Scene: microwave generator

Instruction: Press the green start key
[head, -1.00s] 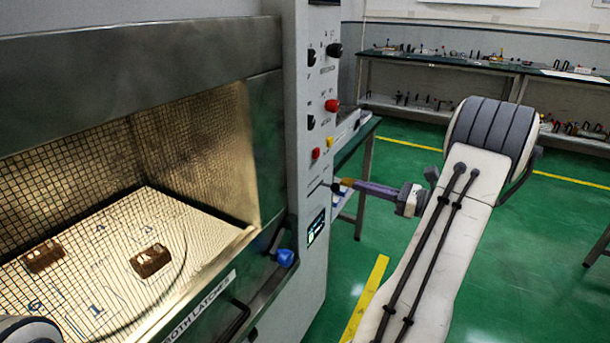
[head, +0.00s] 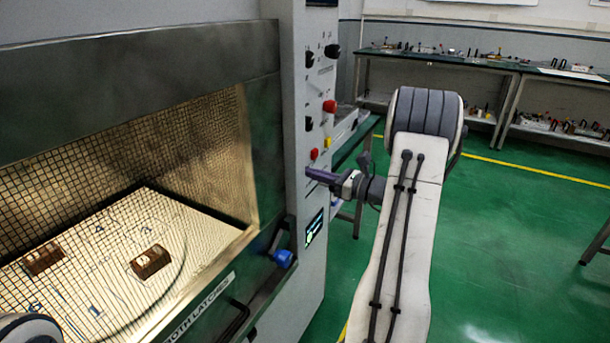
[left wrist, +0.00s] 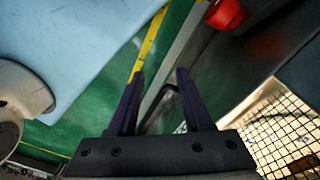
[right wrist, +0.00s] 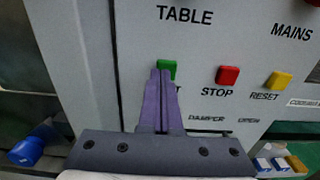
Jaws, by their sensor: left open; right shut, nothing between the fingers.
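The green start key (right wrist: 167,66) is on the light grey panel (right wrist: 210,45) under the word TABLE, left of the red STOP key (right wrist: 228,75). My right gripper (right wrist: 160,72) is shut and empty, its purple fingertips in front of the green key and covering its lower part. I cannot tell whether they touch it. In the head view the right gripper (head: 309,172) is at the panel edge, below the red and yellow keys, and the green key is hidden. My left gripper (left wrist: 160,74) is open and empty, away from the panel.
A yellow RESET key (right wrist: 279,80) is right of STOP. A blue latch knob (head: 283,258) sticks out below the mesh window (head: 200,150), with brown blocks (head: 150,261) inside on a lit plate. Benches (head: 480,62) stand at the back; green floor is open at right.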

